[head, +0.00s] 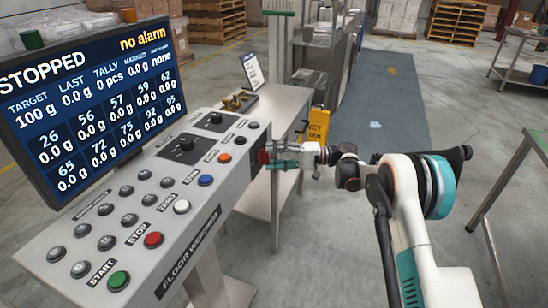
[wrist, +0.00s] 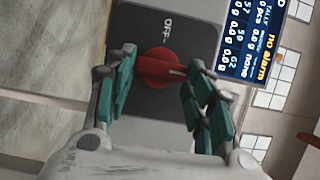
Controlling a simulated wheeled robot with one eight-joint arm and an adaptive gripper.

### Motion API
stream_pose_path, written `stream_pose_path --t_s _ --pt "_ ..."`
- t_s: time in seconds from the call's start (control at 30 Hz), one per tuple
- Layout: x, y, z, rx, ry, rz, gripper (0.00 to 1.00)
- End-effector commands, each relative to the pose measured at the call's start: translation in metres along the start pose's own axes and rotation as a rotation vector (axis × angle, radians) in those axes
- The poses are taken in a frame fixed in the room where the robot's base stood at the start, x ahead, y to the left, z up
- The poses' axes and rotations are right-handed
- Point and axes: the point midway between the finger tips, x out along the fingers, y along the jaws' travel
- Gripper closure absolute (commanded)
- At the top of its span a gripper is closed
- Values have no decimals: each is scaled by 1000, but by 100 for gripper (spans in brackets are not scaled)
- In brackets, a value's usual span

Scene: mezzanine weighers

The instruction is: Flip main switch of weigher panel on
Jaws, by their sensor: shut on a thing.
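The main switch is a red rotary knob (wrist: 158,69) on a dark plate (wrist: 190,38) at the right end of the weigher panel (head: 215,215). In the wrist view OFF is printed above the knob. The knob's white mark points to the right of that picture, not at OFF. No ON label shows. My gripper (wrist: 159,66) is shut on the knob, one teal finger on each side. In the head view my gripper (head: 272,155) reaches the panel's end from the right. The screen (head: 90,95) reads STOPPED and "no alarm".
A green START button (head: 119,281), a red STOP button (head: 153,240) and several other buttons sit on the panel face. A steel table (head: 290,112) stands just behind my gripper. A yellow wet-floor sign (head: 318,126) stands beyond.

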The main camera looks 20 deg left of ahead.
Motion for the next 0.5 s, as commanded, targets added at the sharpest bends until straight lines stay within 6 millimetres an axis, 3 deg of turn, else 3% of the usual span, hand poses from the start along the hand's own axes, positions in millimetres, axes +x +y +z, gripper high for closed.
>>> stream_pose_path --t_s 0.4,0.43,0.5 --pt "-1 0 -1 6 3 -1 76" --pt "-1 0 -1 6 3 -1 45" --pt "-1 0 0 6 2 -1 32"
